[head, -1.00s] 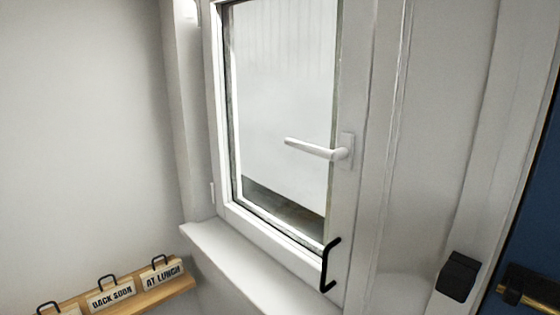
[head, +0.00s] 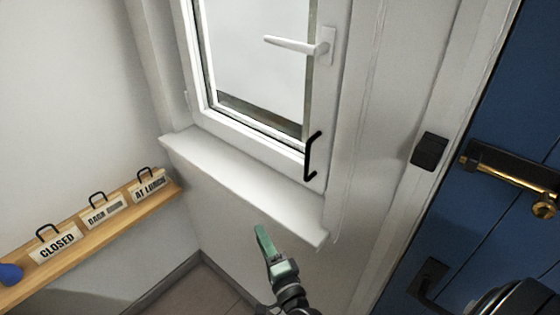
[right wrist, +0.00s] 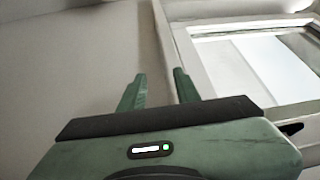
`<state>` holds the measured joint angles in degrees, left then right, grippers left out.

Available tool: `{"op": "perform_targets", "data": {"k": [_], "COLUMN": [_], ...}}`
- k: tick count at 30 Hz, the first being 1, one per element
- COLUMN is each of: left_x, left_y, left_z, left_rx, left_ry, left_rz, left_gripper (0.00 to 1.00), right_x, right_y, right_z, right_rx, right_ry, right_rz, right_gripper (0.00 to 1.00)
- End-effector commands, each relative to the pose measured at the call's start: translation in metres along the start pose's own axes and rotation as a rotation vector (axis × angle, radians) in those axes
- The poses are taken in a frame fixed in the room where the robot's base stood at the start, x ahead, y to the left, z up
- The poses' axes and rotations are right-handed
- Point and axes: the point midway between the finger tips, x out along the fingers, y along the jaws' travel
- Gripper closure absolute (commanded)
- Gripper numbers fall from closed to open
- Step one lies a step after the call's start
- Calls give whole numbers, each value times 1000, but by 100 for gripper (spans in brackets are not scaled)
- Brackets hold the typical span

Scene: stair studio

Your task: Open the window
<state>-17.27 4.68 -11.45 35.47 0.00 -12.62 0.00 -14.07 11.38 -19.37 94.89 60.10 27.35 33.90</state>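The window (head: 252,138) has a white frame and glass, and its sash appears to sit in its frame. A white lever handle (head: 292,45) on the sash's right side points left, roughly level. A black pull bar (head: 309,158) is fixed low on the right side of the sash. My right gripper (head: 262,240) is green and below the window sill, apart from the window and both handles. In the right wrist view its two fingers (right wrist: 158,82) stand apart with nothing between them, and part of the window (right wrist: 250,65) shows at the right. My left gripper is out of view.
A white sill (head: 240,185) juts out under the window, above my right gripper. A wooden shelf (head: 95,238) with several signs runs along the left wall. A blue door (head: 455,235) with brass hardware is at the right. The floor below is clear where visible.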

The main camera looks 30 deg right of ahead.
Motion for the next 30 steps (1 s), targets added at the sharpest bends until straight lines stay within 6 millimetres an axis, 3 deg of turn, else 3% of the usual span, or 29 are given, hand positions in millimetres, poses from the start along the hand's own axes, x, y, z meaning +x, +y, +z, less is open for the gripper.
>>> {"op": "perform_targets", "data": {"k": [1,3,9,12,15,19,23,30], "left_x": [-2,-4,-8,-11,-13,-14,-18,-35], "left_y": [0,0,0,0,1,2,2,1], "left_z": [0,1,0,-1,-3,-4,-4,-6], "left_rx": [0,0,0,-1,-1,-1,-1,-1], "left_ry": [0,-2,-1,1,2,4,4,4], "left_rz": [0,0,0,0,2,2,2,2], "left_gripper": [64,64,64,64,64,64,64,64], "right_x": [5,8,1,-10,-23,-34,-31,1], "right_y": [-31,-68,-153,-181,-197,-201,-202,-200], "right_z": [-7,-20,-66,-87,-99,-104,-108,-128], "right_rx": [98,255,769,1059,1320,1521,1572,1565], "right_ry": [36,97,269,355,429,492,511,510], "right_rz": [-55,-126,-300,-359,-383,-377,-373,-373], "right_gripper": [67,67,67,67,67,67,67,67]}}
